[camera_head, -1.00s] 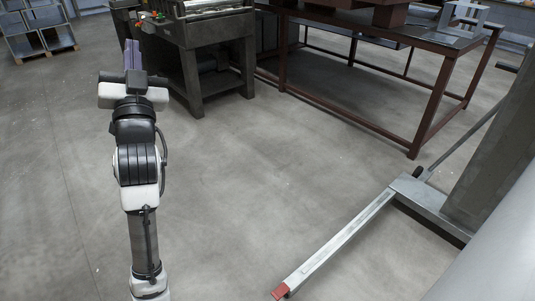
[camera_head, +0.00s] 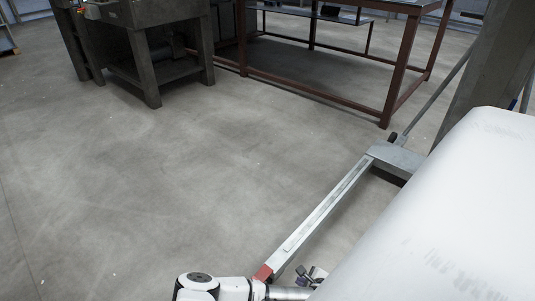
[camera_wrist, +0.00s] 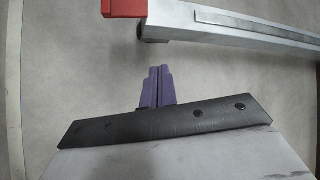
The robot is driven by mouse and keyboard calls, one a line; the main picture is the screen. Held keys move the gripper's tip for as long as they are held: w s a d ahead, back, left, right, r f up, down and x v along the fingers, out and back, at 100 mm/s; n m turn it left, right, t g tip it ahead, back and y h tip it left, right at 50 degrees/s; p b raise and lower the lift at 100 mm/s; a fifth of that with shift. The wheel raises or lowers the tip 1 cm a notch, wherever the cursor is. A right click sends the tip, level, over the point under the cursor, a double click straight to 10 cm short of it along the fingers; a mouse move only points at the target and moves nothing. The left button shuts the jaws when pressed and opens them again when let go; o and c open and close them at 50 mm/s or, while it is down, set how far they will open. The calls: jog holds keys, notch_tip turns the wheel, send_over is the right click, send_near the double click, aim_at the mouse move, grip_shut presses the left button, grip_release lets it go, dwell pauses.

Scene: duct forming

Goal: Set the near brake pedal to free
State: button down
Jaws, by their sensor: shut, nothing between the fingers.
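A red block (camera_head: 263,272), which looks like the near brake pedal, sits at the near end of a long grey metal leg (camera_head: 322,213) low over the floor. The red block also shows at the top of the wrist view (camera_wrist: 124,8). I cannot tell its setting. My gripper's purple fingers (camera_wrist: 158,72) are shut and empty, over bare floor in the wrist view, below the leg and apart from the red block. In the head view my gripper (camera_head: 303,272) is small and partly hidden, just right of the red block.
The leg joins a grey base (camera_head: 396,158) and a tall grey column (camera_head: 490,70) at the right. A brown-framed table (camera_head: 388,85) and a dark workbench (camera_head: 150,50) stand at the back. The floor (camera_head: 130,200) left of the leg is clear.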

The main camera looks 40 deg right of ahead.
aim_at(262, 275)
jog(key=w+a+f+m+t+y+b, duration=0.1)
jog(key=w+a+f+m+t+b, duration=0.1)
jog(key=a+f, duration=0.45)
jog(key=b+x, duration=0.4)
jog(key=x, duration=0.5)
jog(key=shift+w+f, duration=0.2)
jog(key=shift+w, duration=0.15)
jog(key=shift+s+a+r, duration=0.1)
jog(key=shift+a+r, duration=0.1)
jog(key=shift+r, duration=0.9)
jog(key=shift+s+a+r, duration=0.1)
jog(key=shift+a+r, duration=0.1)
jog(key=shift+r, duration=0.95)
